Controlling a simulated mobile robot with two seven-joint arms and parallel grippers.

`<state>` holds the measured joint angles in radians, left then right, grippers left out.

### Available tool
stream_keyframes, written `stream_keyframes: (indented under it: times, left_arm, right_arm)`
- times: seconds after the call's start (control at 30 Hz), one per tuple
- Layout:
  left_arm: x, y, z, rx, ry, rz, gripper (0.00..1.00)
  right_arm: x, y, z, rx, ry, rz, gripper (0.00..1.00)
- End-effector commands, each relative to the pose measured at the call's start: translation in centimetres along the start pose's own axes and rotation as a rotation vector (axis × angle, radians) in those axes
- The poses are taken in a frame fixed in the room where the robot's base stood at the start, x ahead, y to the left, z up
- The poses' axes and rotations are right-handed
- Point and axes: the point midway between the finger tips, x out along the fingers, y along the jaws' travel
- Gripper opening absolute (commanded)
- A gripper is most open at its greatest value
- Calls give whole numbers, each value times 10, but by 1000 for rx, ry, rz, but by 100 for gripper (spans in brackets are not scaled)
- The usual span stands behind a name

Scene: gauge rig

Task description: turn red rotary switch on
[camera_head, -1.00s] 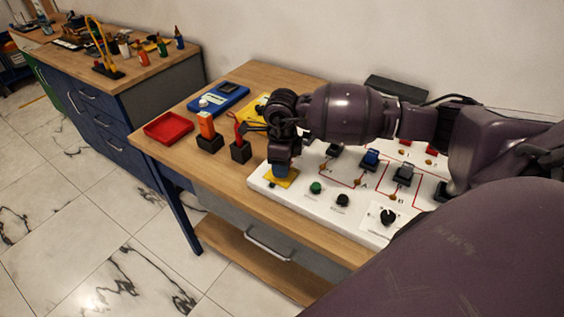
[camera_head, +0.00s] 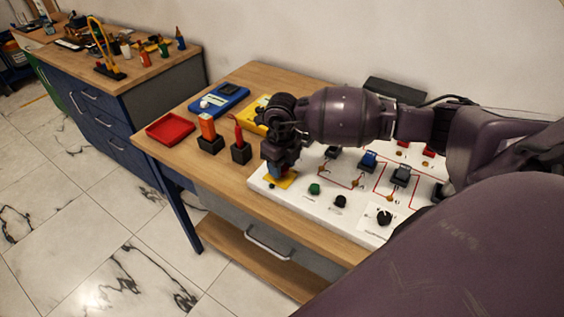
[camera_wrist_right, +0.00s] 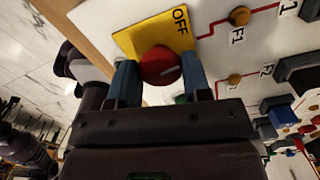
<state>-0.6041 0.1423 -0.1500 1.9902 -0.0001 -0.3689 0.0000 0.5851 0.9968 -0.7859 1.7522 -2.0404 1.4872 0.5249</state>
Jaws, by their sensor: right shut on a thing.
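The red rotary switch (camera_wrist_right: 160,66) is a round red knob on a yellow plate (camera_wrist_right: 126,42). The plate carries the word OFF at its upper right in the right wrist view. My right gripper (camera_wrist_right: 158,68) has its blue fingers on both sides of the knob and is shut on it. In the head view the right gripper (camera_head: 281,172) reaches down over the yellow plate (camera_head: 287,181) at the panel's left end. It hides most of the knob there. My left gripper is in neither view.
The white panel (camera_head: 281,198) also carries a green knob (camera_head: 315,189), black knobs (camera_head: 340,201), a blue switch (camera_head: 368,160) and grey switches. A red tray (camera_head: 169,128) and two black holders with orange and red tools stand left on the wooden table.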

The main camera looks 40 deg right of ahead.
Motion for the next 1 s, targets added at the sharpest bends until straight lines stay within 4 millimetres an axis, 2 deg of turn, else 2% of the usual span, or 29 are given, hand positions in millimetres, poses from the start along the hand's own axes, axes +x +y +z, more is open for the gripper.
stream_keyframes:
  times: [0.5,1.0]
  left_arm:
    - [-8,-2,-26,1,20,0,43]
    - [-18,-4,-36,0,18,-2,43]
  right_arm:
    - [-3,0,1,490,-3,1,21]
    - [-2,0,1,877,-2,0,21]
